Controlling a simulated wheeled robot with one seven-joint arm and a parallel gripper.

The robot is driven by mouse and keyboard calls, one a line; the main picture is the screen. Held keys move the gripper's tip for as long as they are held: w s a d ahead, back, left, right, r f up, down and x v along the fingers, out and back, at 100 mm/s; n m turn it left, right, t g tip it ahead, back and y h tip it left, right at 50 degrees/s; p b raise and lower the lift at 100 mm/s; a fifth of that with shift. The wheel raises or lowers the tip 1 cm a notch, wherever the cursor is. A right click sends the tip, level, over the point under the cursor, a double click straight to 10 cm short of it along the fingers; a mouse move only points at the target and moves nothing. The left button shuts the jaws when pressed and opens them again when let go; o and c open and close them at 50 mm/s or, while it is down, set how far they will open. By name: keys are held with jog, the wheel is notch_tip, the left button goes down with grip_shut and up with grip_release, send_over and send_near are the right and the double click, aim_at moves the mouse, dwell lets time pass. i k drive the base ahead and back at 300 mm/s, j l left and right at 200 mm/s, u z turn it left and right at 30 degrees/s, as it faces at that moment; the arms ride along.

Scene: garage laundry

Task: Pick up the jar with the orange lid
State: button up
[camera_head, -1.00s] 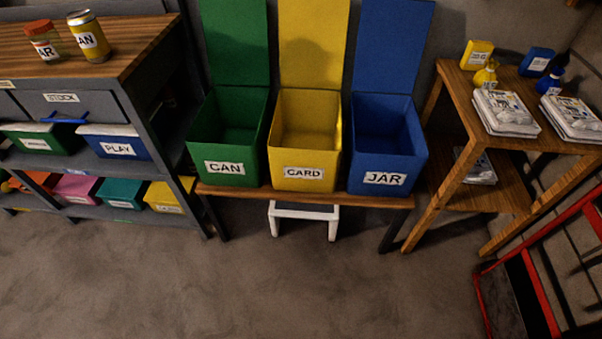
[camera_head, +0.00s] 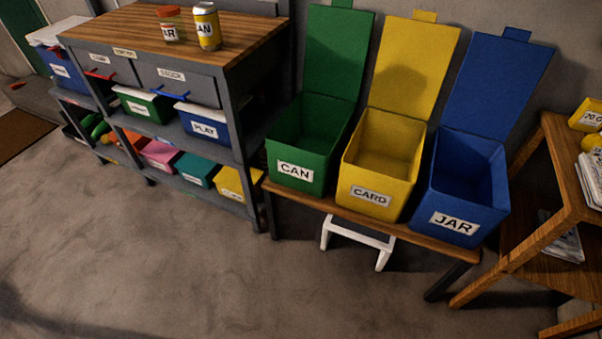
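Open bins stand on a low bench: green CAN (camera_head: 296,171), yellow CARD (camera_head: 370,196) and blue JAR (camera_head: 453,222). A white step stool (camera_head: 357,240) is under them. A wooden table (camera_head: 560,210) stands at right. The floor (camera_head: 170,280) in front is clear.

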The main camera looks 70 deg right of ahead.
aim_at(171, 20)
jog(key=i+l+z, duration=0.1)
jog(key=z, duration=0.4)
jog(key=i+z, duration=0.15)
jog(key=z, duration=0.35)
jog(key=i+j+z, duration=0.2)
jog(key=i, duration=0.25)
jog(key=i+j+z, duration=0.25)
jog(key=i, duration=0.25)
jog(key=i+j+z, duration=0.2)
jog(key=i, duration=0.25)
jog(key=i+j, duration=0.5)
jog(key=i+l+z, duration=0.05)
jog(key=i, duration=0.05)
